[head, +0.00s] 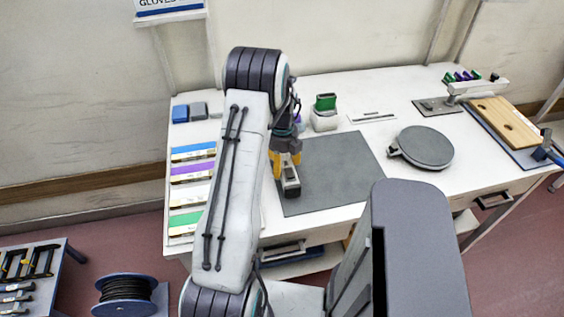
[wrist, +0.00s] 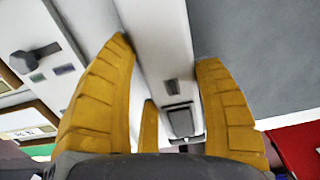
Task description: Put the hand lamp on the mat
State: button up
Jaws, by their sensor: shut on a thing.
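The hand lamp (head: 291,183), a pale narrow body with dark parts, is in my gripper (head: 286,162). My gripper points down with its yellow fingers around the lamp's upper part. In the wrist view the lamp (wrist: 165,50) runs between the fingers (wrist: 170,95), with a dark panel at its near end. The mat (head: 335,165) is a flat dark grey rectangle on the white table. The lamp is over the mat's left part in the head view. I cannot tell whether it touches the mat. The mat also fills the upper right of the wrist view (wrist: 260,50).
A white container with a green top (head: 325,118) stands behind the mat. A round grey plate (head: 426,147) is to its right, with a wooden board (head: 505,122) farther right. Coloured trays (head: 193,172) line the table's left side. The mat's middle and right are clear.

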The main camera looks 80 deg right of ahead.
jog(key=shift+f, duration=0.15)
jog(key=shift+f, duration=0.1)
jog(key=shift+f, duration=0.15)
jog(key=o, duration=1.2)
jog(key=shift+o, duration=0.2)
